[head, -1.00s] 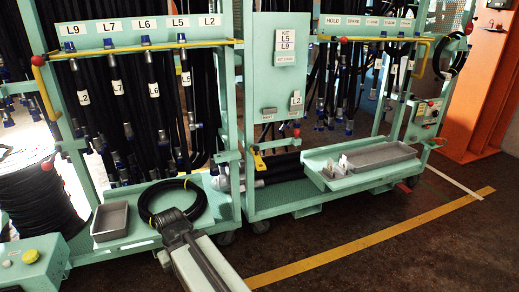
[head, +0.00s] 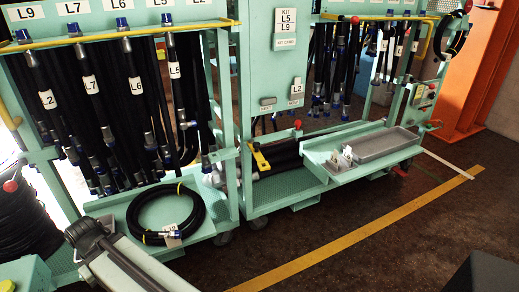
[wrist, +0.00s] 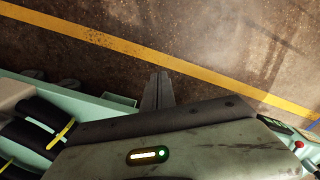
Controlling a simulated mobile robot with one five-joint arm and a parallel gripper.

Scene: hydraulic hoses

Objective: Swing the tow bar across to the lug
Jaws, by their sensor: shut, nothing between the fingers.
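A short yellow bar (head: 260,158), apparently the tow bar, sits low at the left end of the middle green cart, near the gap to the left cart. It is tilted, with a dark spot on it. I cannot pick out the lug; the gap beside the left cart's corner post is small and cluttered in the head view. My gripper (wrist: 159,77) shows in the wrist view with its grey fingers together and empty, over bare floor. It is well apart from the yellow bar. The head view shows my arm at the lower left, but not clearly the fingers.
A coiled black hose (head: 197,222) lies on the left cart's shelf. Labelled hoses hang above it. A grey tray (head: 385,142) stands on the middle cart's ledge. The floor in front, with a yellow line (head: 345,240), is clear. A dark block (head: 482,274) is at bottom right.

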